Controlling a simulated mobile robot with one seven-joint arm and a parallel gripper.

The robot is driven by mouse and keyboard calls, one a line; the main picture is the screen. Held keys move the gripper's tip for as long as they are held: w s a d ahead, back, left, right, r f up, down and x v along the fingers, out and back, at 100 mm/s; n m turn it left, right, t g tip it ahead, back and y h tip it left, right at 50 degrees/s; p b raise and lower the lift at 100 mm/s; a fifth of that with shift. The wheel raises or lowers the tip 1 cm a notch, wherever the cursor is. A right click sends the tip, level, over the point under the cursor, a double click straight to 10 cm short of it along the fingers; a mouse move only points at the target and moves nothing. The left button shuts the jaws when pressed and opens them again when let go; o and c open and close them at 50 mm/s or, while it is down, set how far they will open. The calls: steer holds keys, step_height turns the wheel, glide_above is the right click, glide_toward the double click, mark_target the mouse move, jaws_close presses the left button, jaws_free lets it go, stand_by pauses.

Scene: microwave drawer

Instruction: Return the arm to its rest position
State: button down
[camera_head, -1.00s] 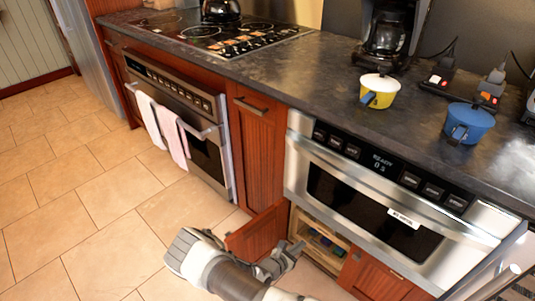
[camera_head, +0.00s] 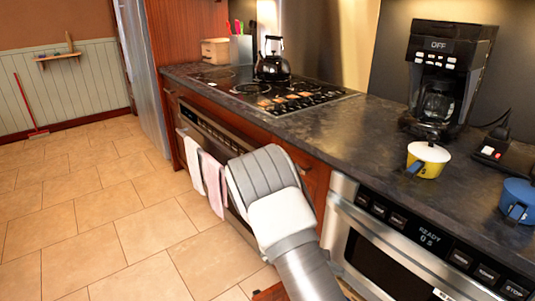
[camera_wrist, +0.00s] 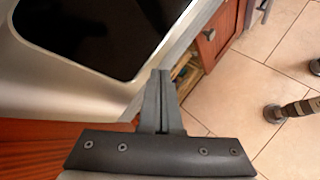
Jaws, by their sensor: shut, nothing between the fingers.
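My gripper (camera_wrist: 160,76) shows in the wrist view with its two fingers together and nothing between them. It points past the lower edge of the microwave drawer (camera_wrist: 60,85) toward an open low cabinet and the tiled floor. In the head view my arm rises in front of the counter, and the gripper itself is out of that picture. The microwave drawer (camera_head: 400,240) is closed, and its display reads READY.
A stone counter (camera_head: 350,125) holds a stove with a black kettle (camera_head: 273,64), a coffee maker (camera_head: 440,75), a yellow pot (camera_head: 427,163) and a blue pot (camera_head: 518,198). Towels (camera_head: 212,185) hang on the oven. A low cabinet door (camera_wrist: 218,35) stands open.

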steer(key=s+r+m+y, duration=0.3)
steer(key=s+r+m, duration=0.1)
steer(key=r, duration=0.6)
steer(key=s+r+m+y, duration=0.3)
steer(key=s+r+m, duration=0.15)
steer(key=r, duration=0.55)
steer(key=s+a+r+m+t+y, duration=0.2)
steer(key=s+a+r, duration=0.1)
steer(key=s+r, duration=0.4)
steer(key=s+a+r+m+t+y, duration=0.2)
steer(key=s+r, duration=0.4)
steer(key=s, duration=0.2)
step_height(320, 180, up, 19)
steer(key=p, duration=1.9)
steer(key=shift+a+p, duration=0.25)
steer(key=shift+p, duration=0.1)
